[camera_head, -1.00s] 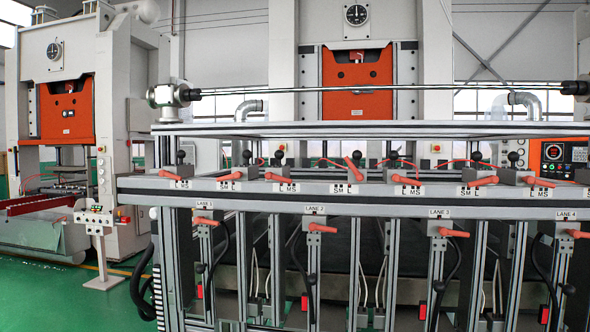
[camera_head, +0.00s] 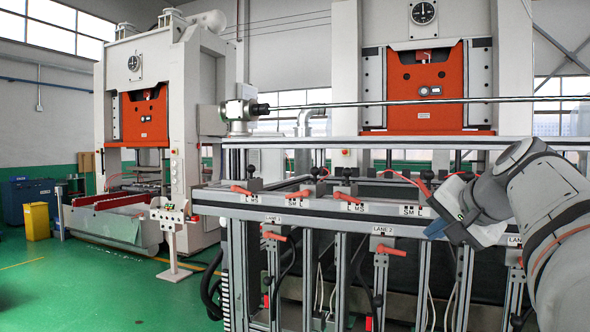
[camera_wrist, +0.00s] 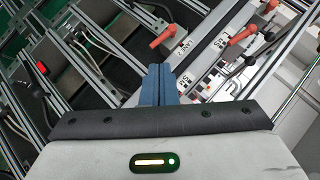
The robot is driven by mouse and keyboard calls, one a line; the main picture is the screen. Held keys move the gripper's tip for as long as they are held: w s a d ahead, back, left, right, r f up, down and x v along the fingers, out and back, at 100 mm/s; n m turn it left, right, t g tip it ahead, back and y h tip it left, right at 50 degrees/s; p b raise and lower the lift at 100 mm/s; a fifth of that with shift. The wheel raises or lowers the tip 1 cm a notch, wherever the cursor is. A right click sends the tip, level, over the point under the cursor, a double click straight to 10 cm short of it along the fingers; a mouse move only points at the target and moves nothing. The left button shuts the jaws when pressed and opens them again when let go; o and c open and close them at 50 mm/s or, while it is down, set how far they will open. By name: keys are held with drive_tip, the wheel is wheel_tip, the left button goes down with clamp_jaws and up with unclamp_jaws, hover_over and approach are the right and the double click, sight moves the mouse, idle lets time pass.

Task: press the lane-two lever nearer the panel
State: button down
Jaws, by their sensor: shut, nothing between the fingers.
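The lane-two plate (camera_head: 383,230) is on the lower front rail. Above it, on the upper rail, are two orange levers: a left one (camera_head: 343,201) lying low by an L MS label, and a right one (camera_head: 422,186) standing tilted above an SM L label. My gripper (camera_head: 434,230) is in front of the rail, just below and right of the right lever, apart from it as far as I can tell. Its blue fingers (camera_wrist: 159,72) are shut and empty.
Lane-one levers (camera_head: 241,190) stand further left on the same rail. A long bar (camera_head: 370,103) crosses above the rack. Orange levers also sit on the lower rail. Green floor at left is open, with a yellow bin (camera_head: 37,221) and a press behind.

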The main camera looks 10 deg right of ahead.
drive_tip(key=s+d+r+m+t, duration=0.1)
drive_tip(key=d+r, duration=0.3)
drive_tip(key=r, duration=0.2)
drive_tip(key=s+d+r+m+t+h+p, duration=0.1)
drive_tip(key=d+r+t, duration=0.1)
drive_tip(key=r, duration=0.5)
drive_tip(key=shift+d+r, duration=0.2)
drive_tip(key=shift+d, duration=0.7)
drive_tip(key=shift+w, duration=0.1)
drive_tip(key=p, duration=0.3)
hover_over(425, 190)
drive_tip(key=s+d, duration=0.3)
drive_tip(key=s, duration=0.2)
wheel_tip(425, 190, down, 3)
drive_tip(key=w+a+f, duration=0.1)
drive_tip(key=w+a+f+p, duration=0.1)
drive_tip(key=shift+w+a+f, duration=0.15)
drive_tip(key=shift+w+f, duration=0.05)
drive_tip(key=shift+f, duration=0.1)
drive_tip(key=shift+s, duration=0.15)
